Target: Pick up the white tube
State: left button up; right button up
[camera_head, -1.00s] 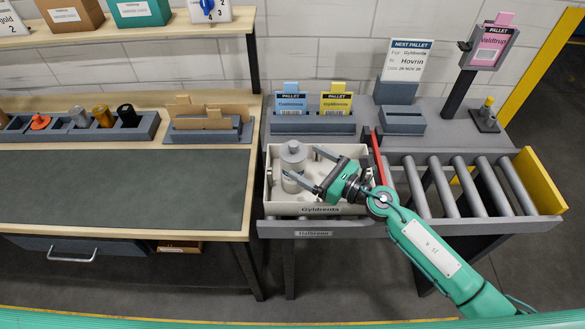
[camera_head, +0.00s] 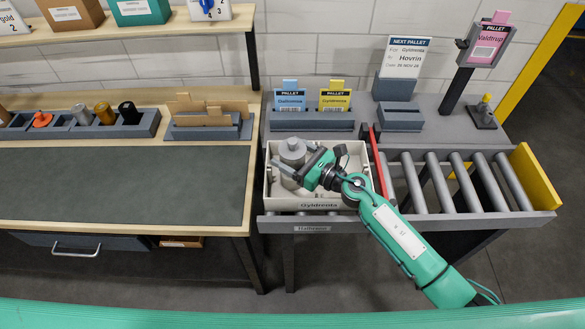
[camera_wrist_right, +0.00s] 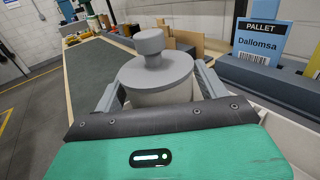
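A pale grey can (camera_head: 292,152) with a round lid and knob stands upright in the white crate (camera_head: 268,196). It also shows large in the right wrist view (camera_wrist_right: 155,72). My right gripper (camera_head: 298,163) reaches over the crate from the right. Its fingers lie on both sides of the can, wide apart; whether they touch it I cannot tell. A pale grey tube (camera_head: 82,117) stands in the rack (camera_head: 146,123) on the left bench, among orange, gold and black pieces. I cannot tell if either is the white tube named. My left gripper is not in view.
A red bar (camera_head: 378,165) stands at the crate's right edge, before the metal rollers (camera_head: 418,184). Pallet card holders (camera_head: 313,121) stand behind the crate. The dark mat (camera_head: 120,188) on the left bench is clear.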

jog(key=c, duration=1)
